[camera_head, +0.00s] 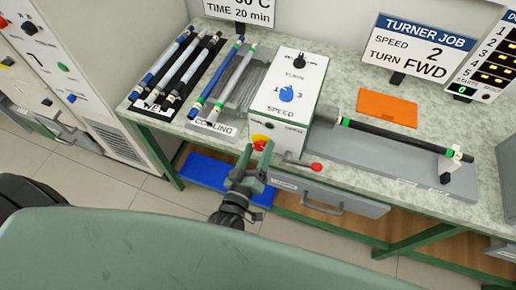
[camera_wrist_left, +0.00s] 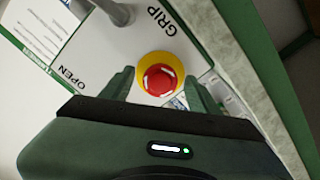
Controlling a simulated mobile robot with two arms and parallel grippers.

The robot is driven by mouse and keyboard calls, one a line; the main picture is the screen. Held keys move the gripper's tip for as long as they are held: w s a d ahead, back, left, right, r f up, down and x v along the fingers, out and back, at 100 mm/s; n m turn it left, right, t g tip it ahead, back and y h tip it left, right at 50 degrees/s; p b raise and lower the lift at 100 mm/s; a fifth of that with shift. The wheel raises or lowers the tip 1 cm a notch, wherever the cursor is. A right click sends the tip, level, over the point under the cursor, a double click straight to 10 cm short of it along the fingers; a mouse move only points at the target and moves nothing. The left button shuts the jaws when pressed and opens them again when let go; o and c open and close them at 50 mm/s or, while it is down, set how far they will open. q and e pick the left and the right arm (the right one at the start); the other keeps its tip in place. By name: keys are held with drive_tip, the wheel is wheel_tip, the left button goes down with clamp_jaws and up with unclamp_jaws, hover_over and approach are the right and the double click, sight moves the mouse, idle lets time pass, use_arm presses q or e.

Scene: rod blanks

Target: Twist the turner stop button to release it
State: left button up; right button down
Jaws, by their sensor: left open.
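The turner (camera_head: 293,88) is a white box with a green edge, standing at the table's front. Its stop button (camera_wrist_left: 160,80) is a red mushroom head on a yellow base, low on the box's front face. In the head view the stop button (camera_head: 258,146) is partly hidden by my left gripper (camera_head: 257,160). My left gripper is open, right in front of the button. In the wrist view its two fingers appear on either side of the button, with gaps showing. I cannot tell how far past the head the fingertips reach. My right gripper is not in view.
A red-knobbed lever (camera_head: 315,167) sticks out just right of the gripper. A dark rod (camera_head: 395,138) lies along the turner's grey bed. Racks of rods, including the cooling rack (camera_head: 214,126), stand on the left. An orange mat (camera_head: 387,107) lies behind the rod.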

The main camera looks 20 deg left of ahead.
use_arm(q)
clamp_jaws()
drive_tip(key=shift+m+p, duration=0.3)
drive_tip(key=shift+m, duration=0.2)
drive_tip(key=shift+r+m+p, duration=0.1)
drive_tip(key=shift+m+p, duration=0.25)
drive_tip(key=shift+m, duration=0.35)
drive_tip(key=m+p, duration=0.1)
drive_tip(key=m, duration=0.2)
drive_tip(key=shift+m+p, duration=0.35)
drive_tip(key=shift+m, duration=0.45)
drive_tip(key=shift+r+m, duration=0.1)
drive_tip(key=shift+m, duration=0.2)
